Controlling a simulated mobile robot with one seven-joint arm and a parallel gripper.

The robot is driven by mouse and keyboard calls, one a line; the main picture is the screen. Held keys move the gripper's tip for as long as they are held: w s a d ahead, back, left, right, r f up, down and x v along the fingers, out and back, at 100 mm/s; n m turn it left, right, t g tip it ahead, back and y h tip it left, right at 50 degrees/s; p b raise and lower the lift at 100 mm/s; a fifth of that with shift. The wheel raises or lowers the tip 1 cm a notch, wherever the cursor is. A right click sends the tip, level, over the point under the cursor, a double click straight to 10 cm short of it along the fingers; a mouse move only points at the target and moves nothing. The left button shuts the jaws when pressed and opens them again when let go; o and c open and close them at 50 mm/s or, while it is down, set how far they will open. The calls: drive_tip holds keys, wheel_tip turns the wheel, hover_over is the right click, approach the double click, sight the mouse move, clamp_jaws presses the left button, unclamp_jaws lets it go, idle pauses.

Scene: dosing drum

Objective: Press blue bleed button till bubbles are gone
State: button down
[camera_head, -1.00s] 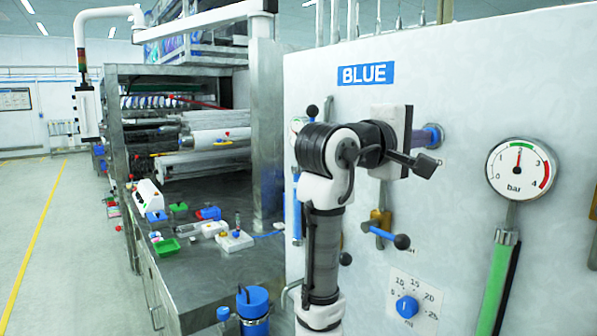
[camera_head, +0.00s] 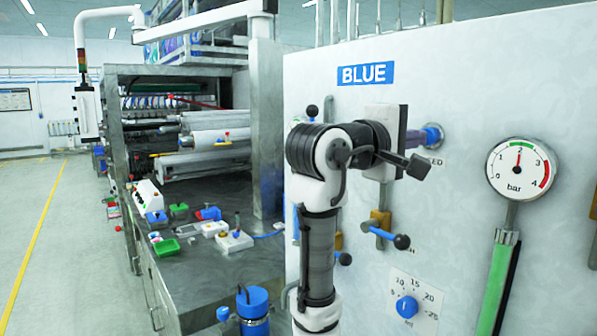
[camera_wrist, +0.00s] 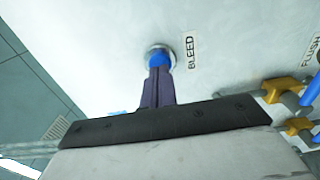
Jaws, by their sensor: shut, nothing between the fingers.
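The blue bleed button (camera_wrist: 159,61) sits in a round metal collar on the white panel, beside the BLEED label (camera_wrist: 190,51). My gripper (camera_wrist: 158,72) is shut and empty, its dark purple fingers pointing straight at the button. The fingertips overlap the button's lower part in the wrist view, so I cannot tell whether they touch it. In the head view the gripper (camera_head: 426,138) is side-on at the panel, below and right of the BLUE sign (camera_head: 365,74), with the collar (camera_head: 437,133) just beyond the fingertips. I cannot make out any bubbles.
A pressure gauge (camera_head: 520,169) reads about 2 bar, above a green tube (camera_head: 499,282). A steel bench (camera_head: 215,265) with small items stands left.

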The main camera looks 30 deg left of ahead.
drive_tip(key=shift+w, duration=0.15)
drive_tip(key=shift+w+d, duration=0.25)
drive_tip(key=shift+w, duration=0.3)
drive_tip(key=shift+v, duration=0.9)
drive_tip(key=shift+w+d, duration=0.2)
drive_tip(key=shift+w, duration=0.25)
drive_tip(key=shift+w+d, duration=0.15)
drive_tip(key=shift+w, duration=0.2)
drive_tip(key=shift+v, duration=0.9)
